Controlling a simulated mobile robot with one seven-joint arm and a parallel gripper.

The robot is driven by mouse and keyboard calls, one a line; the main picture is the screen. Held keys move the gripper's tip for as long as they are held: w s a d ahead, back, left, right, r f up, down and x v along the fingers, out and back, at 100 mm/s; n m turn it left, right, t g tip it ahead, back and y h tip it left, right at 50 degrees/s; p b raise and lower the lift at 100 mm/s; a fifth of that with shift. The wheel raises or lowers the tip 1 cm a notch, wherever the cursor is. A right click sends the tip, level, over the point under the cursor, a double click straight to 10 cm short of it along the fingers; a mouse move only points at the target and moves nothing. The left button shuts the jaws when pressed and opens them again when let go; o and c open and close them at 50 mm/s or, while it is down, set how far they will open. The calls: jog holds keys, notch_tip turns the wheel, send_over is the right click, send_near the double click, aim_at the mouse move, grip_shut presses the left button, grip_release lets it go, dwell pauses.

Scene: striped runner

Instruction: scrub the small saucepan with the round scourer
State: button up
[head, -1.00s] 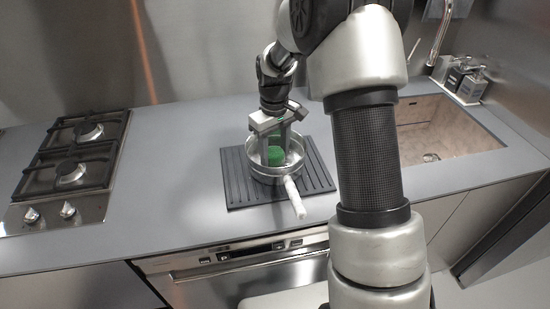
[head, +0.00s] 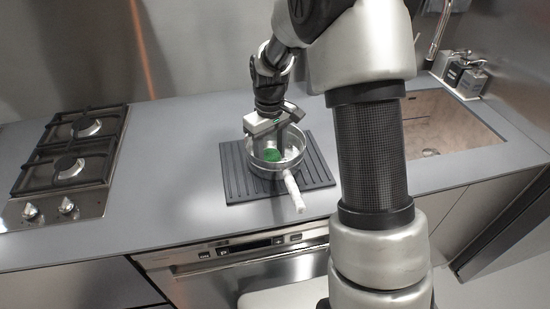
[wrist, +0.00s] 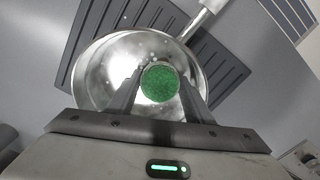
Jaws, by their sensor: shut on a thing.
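The small saucepan (head: 262,171) is a shiny metal pan with a pale handle pointing to the front right. It stands upright on a dark ribbed mat (head: 233,180). My gripper (head: 270,150) reaches down into the pan and is shut on the round green scourer (head: 272,155). In the wrist view the scourer (wrist: 160,82) sits between the two fingertips (wrist: 160,90), over the inside of the saucepan (wrist: 100,70). I cannot tell whether the scourer touches the pan's bottom.
A gas hob (head: 70,160) is at the left of the grey counter (head: 170,150). A sink (head: 450,130) is at the right, with a tap (head: 440,30) and dispensers (head: 470,80) behind it. The counter between hob and mat is clear.

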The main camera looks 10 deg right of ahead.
dwell(0.3)
jog(key=shift+s+d, duration=0.2)
jog(key=shift+d, duration=0.95)
jog(key=shift+w+a+f, duration=0.1)
jog(key=shift+w+a, duration=0.05)
jog(key=shift+a, duration=0.5)
jog(key=shift+w+a, duration=0.1)
jog(key=shift+a, duration=0.5)
notch_tip(320, 180, up, 11)
jog(key=p, duration=0.8)
